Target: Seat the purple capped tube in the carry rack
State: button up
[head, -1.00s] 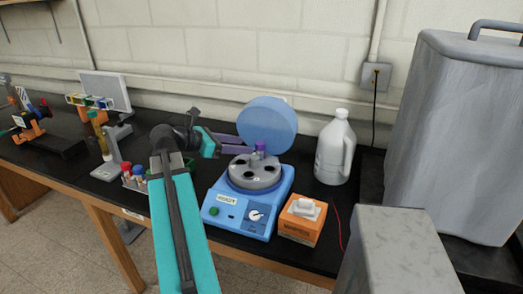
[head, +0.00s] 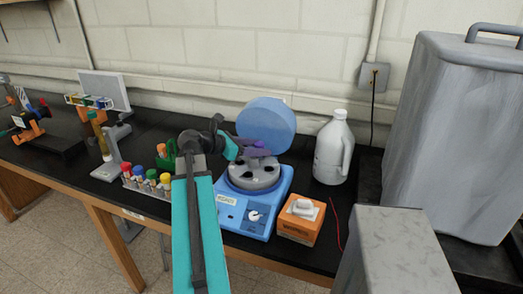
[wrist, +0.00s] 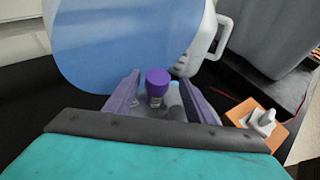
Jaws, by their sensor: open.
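The purple capped tube (head: 259,144) stands in the rotor of the blue centrifuge (head: 231,211), whose lid is raised. The wrist view shows its purple cap and clear body (wrist: 157,84) between my two purple fingers. My gripper (wrist: 160,78) is open, with a finger on each side of the tube and gaps visible beside the cap. In the head view my gripper (head: 258,150) is over the rotor from the left. A green rack (head: 168,158) stands left of my wrist, partly hidden by my arm; I cannot tell for sure that it is the carry rack.
A grey rack of several tubes with coloured caps (head: 147,181) stands at the bench's front, left of my arm. The raised lid (head: 267,124) is close behind the gripper. A white jug (head: 333,150) and an orange box (head: 301,220) stand to the right.

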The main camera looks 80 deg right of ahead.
jog(key=shift+s+d+p, duration=0.4)
jog(key=shift+s, duration=0.05)
jog(key=shift+p+x, duration=0.65)
jog(key=shift+x, duration=1.4)
jog(key=shift+f, duration=0.1)
jog(key=shift+w, duration=0.1)
jog(key=c, duration=1.1)
